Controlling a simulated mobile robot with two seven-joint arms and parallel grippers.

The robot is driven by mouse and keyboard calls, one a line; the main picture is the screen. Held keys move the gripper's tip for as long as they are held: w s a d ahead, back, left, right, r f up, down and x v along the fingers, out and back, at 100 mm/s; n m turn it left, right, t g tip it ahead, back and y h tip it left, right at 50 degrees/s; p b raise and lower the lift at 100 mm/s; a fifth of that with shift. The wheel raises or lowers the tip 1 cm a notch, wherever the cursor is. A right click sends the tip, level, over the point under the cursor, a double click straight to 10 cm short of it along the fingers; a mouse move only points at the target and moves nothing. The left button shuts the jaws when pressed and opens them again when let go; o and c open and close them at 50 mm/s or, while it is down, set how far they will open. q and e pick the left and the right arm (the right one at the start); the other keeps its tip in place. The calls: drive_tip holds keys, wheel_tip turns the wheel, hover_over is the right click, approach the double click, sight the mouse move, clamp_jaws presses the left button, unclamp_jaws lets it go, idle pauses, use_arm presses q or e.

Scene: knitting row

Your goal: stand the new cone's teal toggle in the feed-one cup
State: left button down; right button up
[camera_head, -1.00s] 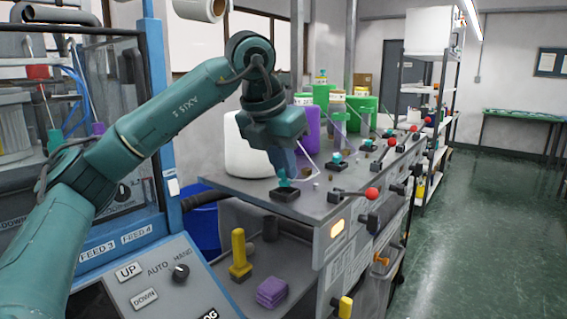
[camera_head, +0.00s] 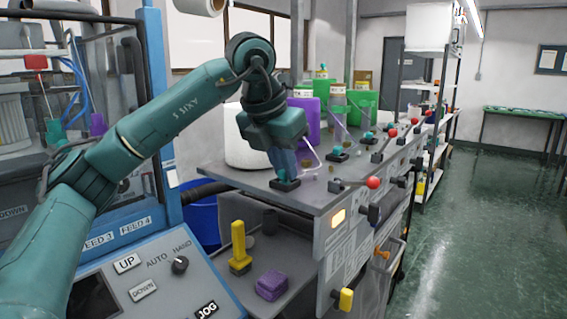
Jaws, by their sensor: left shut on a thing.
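My left gripper (camera_head: 284,170) points down over the front corner of the grey bench and is shut on a small teal toggle (camera_head: 281,175). The toggle is mostly hidden by the fingers. Its lower end is at the nearest black square cup (camera_head: 286,185); I cannot tell whether it rests inside. A white cone (camera_head: 238,148) stands behind the gripper, partly covered by my arm. No label on the cup is readable. My right gripper is out of view.
More black cups with teal toggles (camera_head: 338,149) run back along the bench (camera_head: 232,178), beside purple (camera_head: 305,122) and green cones. Red-knobbed levers (camera_head: 373,182) line its right edge. A lower shelf holds a yellow handle (camera_head: 239,245) and purple block (camera_head: 271,286). The right floor is clear.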

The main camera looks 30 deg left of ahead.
use_arm(q)
drive_tip(key=c, duration=1.4)
unclamp_jaws()
drive_tip(key=shift+o, duration=0.2)
drive_tip(key=p+v, duration=0.2)
drive_tip(key=v, duration=1.1)
drive_tip(key=shift+s, duration=0.1)
